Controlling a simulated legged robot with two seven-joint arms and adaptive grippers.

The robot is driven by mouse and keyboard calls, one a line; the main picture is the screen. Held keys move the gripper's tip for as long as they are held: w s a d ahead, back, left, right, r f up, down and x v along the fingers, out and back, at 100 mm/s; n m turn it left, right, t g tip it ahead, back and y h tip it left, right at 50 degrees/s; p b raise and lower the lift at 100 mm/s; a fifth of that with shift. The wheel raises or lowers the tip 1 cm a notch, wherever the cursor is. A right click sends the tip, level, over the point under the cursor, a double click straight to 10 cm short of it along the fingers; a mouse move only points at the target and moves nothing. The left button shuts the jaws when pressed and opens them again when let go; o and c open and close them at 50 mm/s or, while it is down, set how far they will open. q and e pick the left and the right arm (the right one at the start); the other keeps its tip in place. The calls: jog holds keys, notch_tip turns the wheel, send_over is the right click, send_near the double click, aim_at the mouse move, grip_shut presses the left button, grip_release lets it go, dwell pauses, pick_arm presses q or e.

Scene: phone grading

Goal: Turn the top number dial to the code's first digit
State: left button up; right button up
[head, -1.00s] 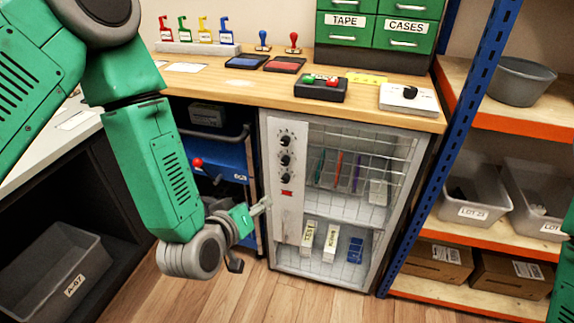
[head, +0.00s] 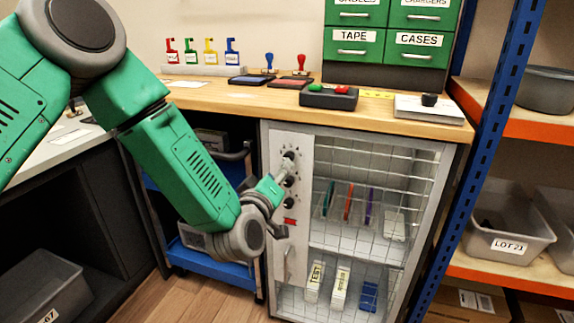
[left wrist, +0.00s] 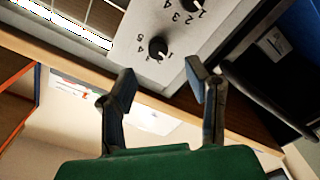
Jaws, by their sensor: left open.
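The cage cabinet's pale control panel (head: 292,235) carries three black number dials in a column. The top dial (head: 289,156) is nearest the bench. In the left wrist view the picture is turned over, and the top dial (left wrist: 158,48) sits just beyond the fingertips, with digits printed around it. The middle dial (left wrist: 193,4) is cut by the upper edge. My left gripper (head: 281,172) is in front of the panel, at the dials. Its two fingers (left wrist: 161,82) are apart, with nothing between them. My right gripper is out of view.
The wooden bench top (head: 245,94) overhangs the panel closely. A yellow note (head: 376,94), too small to read, lies on it beside a box with red and green buttons (head: 328,97). A blue trolley (head: 215,262) stands left of the cabinet, and blue-posted shelving stands right.

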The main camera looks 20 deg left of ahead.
aim_at(289, 157)
pick_arm(q)
jog(key=w+b, duration=0.1)
jog(key=w, duration=0.6)
jog(key=shift+d, duration=0.1)
grip_shut()
